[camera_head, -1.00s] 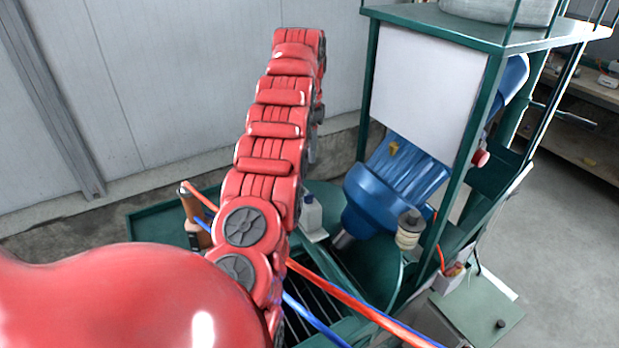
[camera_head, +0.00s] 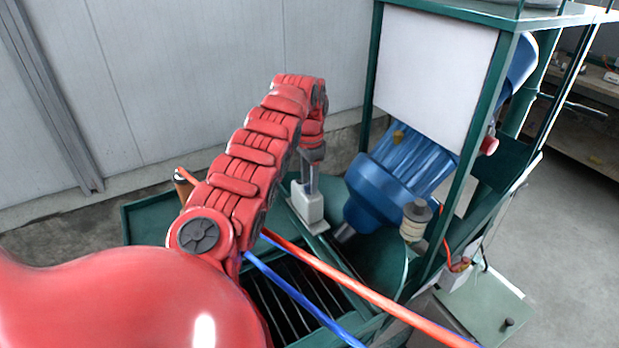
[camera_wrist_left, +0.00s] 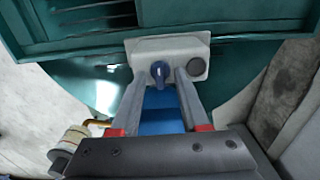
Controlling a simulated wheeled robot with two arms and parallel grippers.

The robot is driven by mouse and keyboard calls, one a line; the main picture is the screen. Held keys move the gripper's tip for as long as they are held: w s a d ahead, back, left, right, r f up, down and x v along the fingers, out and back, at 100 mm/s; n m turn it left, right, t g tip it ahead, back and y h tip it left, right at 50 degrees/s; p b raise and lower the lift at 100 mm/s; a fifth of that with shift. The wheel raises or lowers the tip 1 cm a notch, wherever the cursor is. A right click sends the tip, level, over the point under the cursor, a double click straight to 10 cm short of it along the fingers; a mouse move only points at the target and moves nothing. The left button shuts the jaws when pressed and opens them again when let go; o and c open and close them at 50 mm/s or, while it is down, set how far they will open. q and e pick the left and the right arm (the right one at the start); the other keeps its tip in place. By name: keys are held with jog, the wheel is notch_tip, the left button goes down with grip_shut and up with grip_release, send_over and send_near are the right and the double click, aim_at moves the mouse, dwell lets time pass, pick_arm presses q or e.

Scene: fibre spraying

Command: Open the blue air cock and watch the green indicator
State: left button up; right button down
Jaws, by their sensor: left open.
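A small pale box (camera_head: 308,206) stands on the green machine in the head view. The left wrist view shows its face (camera_wrist_left: 145,50) close up, with a blue air cock (camera_wrist_left: 160,72) in the middle. A dark grey round disc (camera_wrist_left: 196,66) to its right may be the indicator; no green light shows on it. My left gripper (camera_wrist_left: 159,84) is open, its fingertips on either side of the blue cock; whether they touch it I cannot tell. In the head view this gripper (camera_head: 309,182) points down at the box. My right gripper is out of view.
A blue motor-like body (camera_head: 385,185) stands just right of the box, beside a green frame post (camera_head: 480,110) and white panel (camera_head: 435,65). Red (camera_head: 370,292) and blue (camera_head: 300,297) hoses cross in front, over a dark grating (camera_head: 290,300).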

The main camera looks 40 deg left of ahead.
pick_arm(q)
jog(key=shift+c, duration=0.2)
grip_shut()
jog(key=shift+f, duration=0.1)
